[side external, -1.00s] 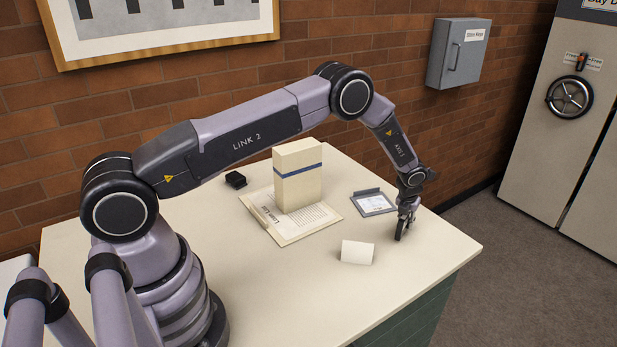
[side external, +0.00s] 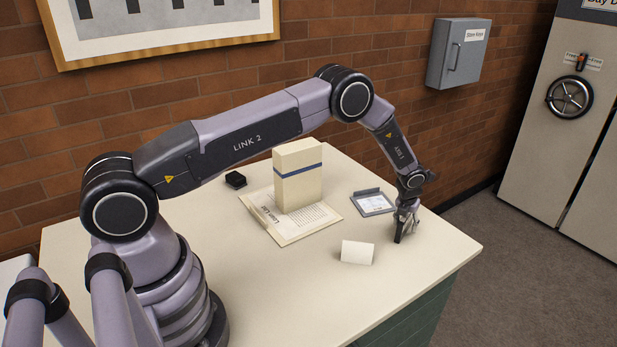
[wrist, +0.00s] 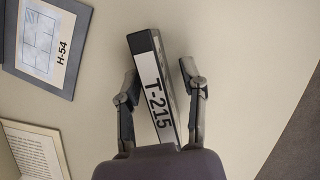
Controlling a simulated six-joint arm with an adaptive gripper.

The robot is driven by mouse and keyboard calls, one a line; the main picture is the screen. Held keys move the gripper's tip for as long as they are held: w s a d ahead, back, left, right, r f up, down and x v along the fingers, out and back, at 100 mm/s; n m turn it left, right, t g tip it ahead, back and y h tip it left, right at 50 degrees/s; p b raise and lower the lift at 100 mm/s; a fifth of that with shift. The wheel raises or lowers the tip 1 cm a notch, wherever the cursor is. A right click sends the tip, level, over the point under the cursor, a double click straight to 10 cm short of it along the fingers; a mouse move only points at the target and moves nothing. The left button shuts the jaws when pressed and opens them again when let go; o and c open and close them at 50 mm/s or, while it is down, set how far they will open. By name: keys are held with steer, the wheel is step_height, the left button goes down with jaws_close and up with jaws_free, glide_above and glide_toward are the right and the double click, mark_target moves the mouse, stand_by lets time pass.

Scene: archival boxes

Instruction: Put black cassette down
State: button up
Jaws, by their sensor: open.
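The black cassette (wrist: 152,88) is between my fingers in the wrist view, with its white label reading T-215 facing the camera. It appears to rest on the pale tabletop, slightly tilted in the picture. My gripper (wrist: 158,72) is open around it; a gap shows between the cassette and the right finger, while the left finger is close beside it. In the side view my gripper (side external: 405,228) is low at the table's right part, and I cannot clearly tell the cassette from the dark fingers there.
A grey-framed card marked H-54 (wrist: 42,45) lies left of my gripper. A blank folded card (side external: 357,252) stands nearby. A cream box with a blue band (side external: 298,178) stands on papers (side external: 290,232), with a small black object (side external: 235,180) behind. The table's right edge is close.

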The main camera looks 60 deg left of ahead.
steer(key=v, duration=1.1)
steer(key=shift+r, duration=0.35)
steer(key=s+a+r+n+t, duration=0.1)
steer(key=s+r+n, duration=0.85)
steer(key=r, duration=0.45)
steer(key=s+a+r+n, duration=0.2)
steer(key=s+r+n, duration=0.7)
steer(key=r, duration=0.4)
steer(key=s+r+n+t+h, duration=0.1)
steer(key=s+r+n, duration=0.1)
steer(key=s+n, duration=1.1)
steer(key=s, duration=1)
